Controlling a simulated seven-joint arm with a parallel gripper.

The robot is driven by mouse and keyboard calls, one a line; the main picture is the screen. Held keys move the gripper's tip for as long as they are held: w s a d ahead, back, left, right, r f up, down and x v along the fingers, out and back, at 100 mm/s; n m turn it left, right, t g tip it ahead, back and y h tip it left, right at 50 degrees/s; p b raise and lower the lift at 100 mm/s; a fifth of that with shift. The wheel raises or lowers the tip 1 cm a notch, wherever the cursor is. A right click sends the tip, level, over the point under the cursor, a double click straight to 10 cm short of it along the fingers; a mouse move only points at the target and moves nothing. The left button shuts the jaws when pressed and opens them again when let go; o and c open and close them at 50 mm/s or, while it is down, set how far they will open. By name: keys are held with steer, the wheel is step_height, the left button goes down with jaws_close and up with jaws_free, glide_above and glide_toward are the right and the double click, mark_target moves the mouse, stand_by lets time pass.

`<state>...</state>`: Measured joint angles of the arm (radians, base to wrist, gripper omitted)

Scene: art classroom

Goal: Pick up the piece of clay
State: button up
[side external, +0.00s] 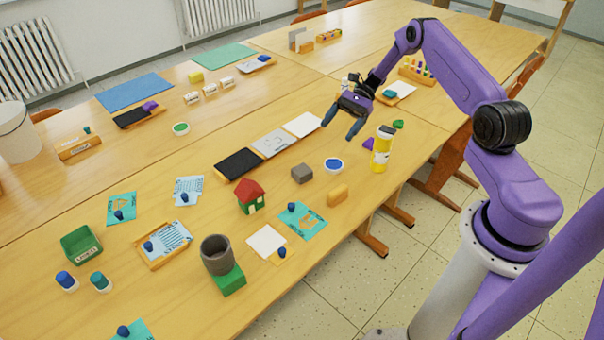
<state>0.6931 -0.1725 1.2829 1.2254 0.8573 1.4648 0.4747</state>
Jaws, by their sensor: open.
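My gripper (338,131) is open and empty, with its two dark blue fingers pointing down above the table. No piece is clearly marked as clay. A grey rounded block (302,173) lies on the table below and to the left of my gripper. A yellow-orange block (338,195) lies nearer the front edge. A small green lump (398,124) and a purple piece (368,143) lie to the right of my gripper, near a yellow bottle. I cannot tell which of these is the clay. My gripper touches none of them.
The yellow bottle (382,149) stands upright near the table's right edge. A small red-roofed house (250,195), a dark grey cup (216,255) and a black tray (238,164) stand further left.

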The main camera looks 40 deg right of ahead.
steer(key=d+f+m+t, duration=0.2)
steer(key=d+f+m, duration=0.1)
steer(key=d, duration=0.2)
steer(key=y, duration=0.1)
glide_toward(303, 169)
steer(key=a, duration=0.2)
steer(key=shift+s+a+f+t, duration=0.2)
steer(key=shift+a+t, duration=0.1)
steer(key=shift+a, duration=0.05)
steer(key=shift+w+f+x, duration=0.1)
steer(key=shift+f+x, duration=0.05)
steer(key=shift+x, duration=1.2)
steer(key=shift+w+f+x, duration=0.15)
steer(key=shift+f+x, duration=0.05)
steer(key=shift+x, duration=1.2)
steer(key=shift+d, duration=0.25)
steer(key=c, duration=1.2)
